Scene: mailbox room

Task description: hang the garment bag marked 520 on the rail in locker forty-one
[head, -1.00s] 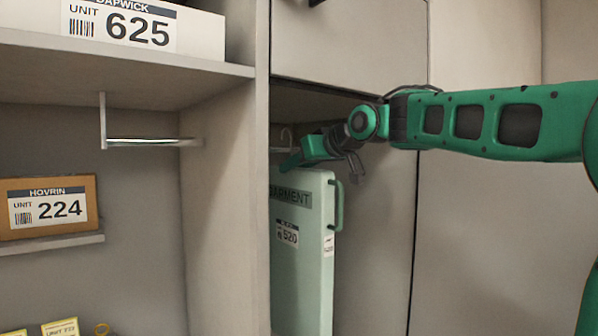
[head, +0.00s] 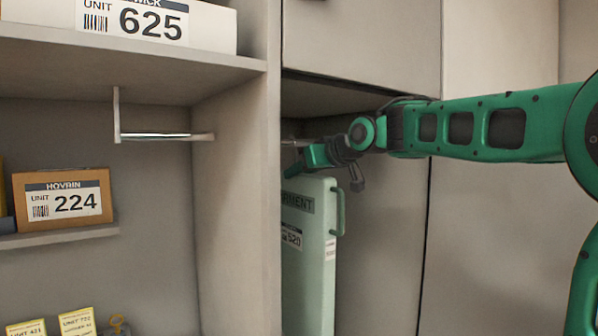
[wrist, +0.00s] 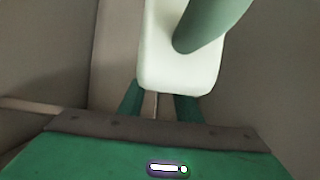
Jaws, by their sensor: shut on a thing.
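The pale green garment bag (head: 308,245) marked 520 hangs upright inside the tall open locker bay, its left part cut off by the divider. Its label is partly hidden. The bag's top and green side handle also show in the wrist view (wrist: 178,70). My gripper (head: 290,172) is at the top of the bag, shut on it; the fingers (wrist: 158,103) also show in the wrist view. A short piece of rail (head: 294,142) shows beside the divider, just above my gripper. The bag's hook is hidden, so I cannot tell whether it touches the rail.
A grey divider (head: 262,220) stands close on the left of the bag. The left bay has its own rail (head: 160,136), a box marked 625 (head: 160,22) and a box marked 224 (head: 65,200). A closed panel (head: 360,40) is above the open bay.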

